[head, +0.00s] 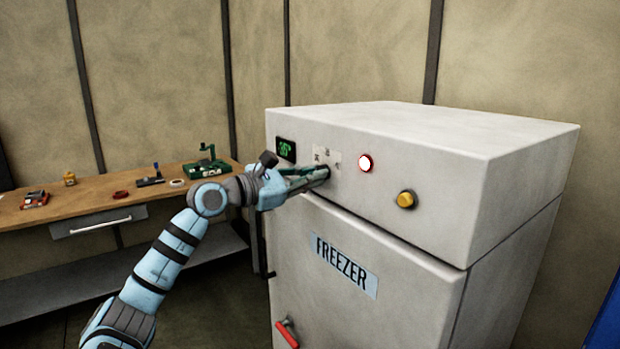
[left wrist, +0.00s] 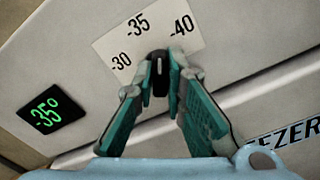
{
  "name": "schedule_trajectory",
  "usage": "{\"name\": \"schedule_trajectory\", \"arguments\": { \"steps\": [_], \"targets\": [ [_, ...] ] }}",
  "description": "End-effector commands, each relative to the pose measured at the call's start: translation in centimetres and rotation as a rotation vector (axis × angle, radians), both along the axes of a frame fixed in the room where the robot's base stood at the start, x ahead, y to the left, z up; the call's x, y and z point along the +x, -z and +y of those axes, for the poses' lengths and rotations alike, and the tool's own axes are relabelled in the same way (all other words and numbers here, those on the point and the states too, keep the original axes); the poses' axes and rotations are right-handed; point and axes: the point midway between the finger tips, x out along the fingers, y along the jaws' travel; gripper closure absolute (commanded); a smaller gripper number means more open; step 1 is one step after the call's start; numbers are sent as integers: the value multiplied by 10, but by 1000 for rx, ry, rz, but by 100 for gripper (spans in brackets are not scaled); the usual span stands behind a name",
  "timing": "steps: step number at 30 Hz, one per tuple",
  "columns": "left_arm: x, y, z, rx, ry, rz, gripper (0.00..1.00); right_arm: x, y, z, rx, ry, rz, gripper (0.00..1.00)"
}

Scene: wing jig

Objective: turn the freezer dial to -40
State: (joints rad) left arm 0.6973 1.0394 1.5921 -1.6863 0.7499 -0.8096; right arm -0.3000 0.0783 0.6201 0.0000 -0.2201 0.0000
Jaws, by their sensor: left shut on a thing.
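The white freezer (head: 345,232) stands at the centre right of the head view. My left gripper (head: 318,174) reaches its front panel and is shut on the dial. In the left wrist view my left gripper (left wrist: 160,80) has its two green fingers on either side of the black dial (left wrist: 159,72). The dial's pale mark points up in that view, roughly between -35 and -40 on the label plate (left wrist: 150,40). The green display (left wrist: 45,116) reads -35°. My fingers hide the dial in the head view. My right gripper is not in view.
A lit red-rimmed button (head: 366,163) and a yellow knob (head: 407,199) sit right of the dial. A red door handle (head: 287,333) is low on the freezer. A wooden workbench (head: 85,217) with small tools stands at left.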

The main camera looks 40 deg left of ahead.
Motion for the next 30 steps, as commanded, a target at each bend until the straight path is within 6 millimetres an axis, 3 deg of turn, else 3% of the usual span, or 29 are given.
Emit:
{"name": "schedule_trajectory", "arguments": {
  "steps": [12, 30],
  "targets": [
    [0, -1, 1, 233, -3, -74, 100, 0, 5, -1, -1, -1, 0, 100],
    [0, -3, 1, 280, -5, -92, 100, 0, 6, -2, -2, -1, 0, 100]
  ]
}}
